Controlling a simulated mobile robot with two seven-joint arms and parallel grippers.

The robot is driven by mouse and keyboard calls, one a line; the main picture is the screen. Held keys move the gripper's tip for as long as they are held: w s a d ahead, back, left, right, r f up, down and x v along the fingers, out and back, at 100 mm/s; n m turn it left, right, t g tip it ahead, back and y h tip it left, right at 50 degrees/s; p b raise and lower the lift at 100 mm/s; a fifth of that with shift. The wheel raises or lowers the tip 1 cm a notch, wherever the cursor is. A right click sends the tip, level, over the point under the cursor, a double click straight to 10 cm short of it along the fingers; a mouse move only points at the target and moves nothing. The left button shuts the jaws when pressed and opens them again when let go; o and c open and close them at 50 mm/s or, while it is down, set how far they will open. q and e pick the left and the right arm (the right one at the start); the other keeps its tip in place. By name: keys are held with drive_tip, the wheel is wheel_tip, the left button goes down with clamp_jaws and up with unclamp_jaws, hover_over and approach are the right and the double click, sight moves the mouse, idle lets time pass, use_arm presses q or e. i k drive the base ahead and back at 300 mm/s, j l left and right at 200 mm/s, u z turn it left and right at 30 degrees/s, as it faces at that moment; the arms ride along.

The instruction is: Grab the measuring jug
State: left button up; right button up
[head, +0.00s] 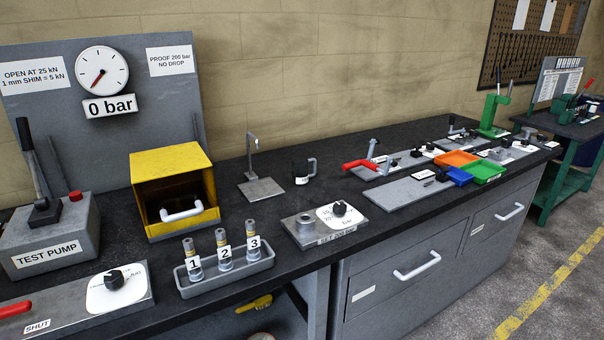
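A small dark jug (301,170) with a white label and a handle on its right side stands upright on the black bench top, near the wall. It is the only jug-like thing that I see, and its markings are too small to read. Neither of my grippers shows in the head view.
Left of the jug stands a grey plate with a thin post (261,187), then a yellow box (172,160). In front are a rack of numbered cylinders (228,276) and a dial plate (310,236). A red-handled fixture (372,165) stands to its right. Bare bench surrounds the jug.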

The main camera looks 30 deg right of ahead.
sight(301, 176)
drive_tip(key=l+u, duration=0.3)
drive_tip(key=l, duration=0.55)
drive_tip(key=l+u, duration=0.25)
drive_tip(key=l, duration=0.55)
